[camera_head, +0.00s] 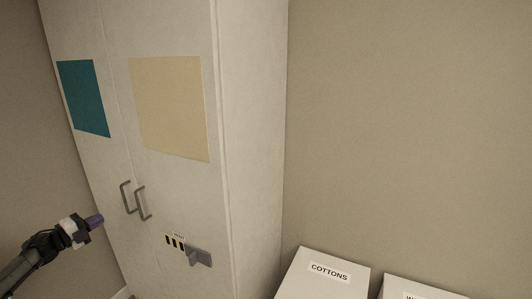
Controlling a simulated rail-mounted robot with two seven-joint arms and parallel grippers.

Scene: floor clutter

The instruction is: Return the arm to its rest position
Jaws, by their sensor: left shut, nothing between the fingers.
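My left arm comes in from the lower left edge. Its gripper (95,221) is shut and empty, with purple fingertips pointing right. It appears in front of the lower left part of a tall white cabinet, to the left of the door handles. I cannot tell how far it is from the door. My right arm and gripper are not in view.
The tall white cabinet (175,30) has closed doors, two grey handles (142,204), a teal panel (84,98), a beige panel (170,105) and a grey lever (198,256). A box labelled COTTONS (329,272) and another white box (420,291) stand at the lower right.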

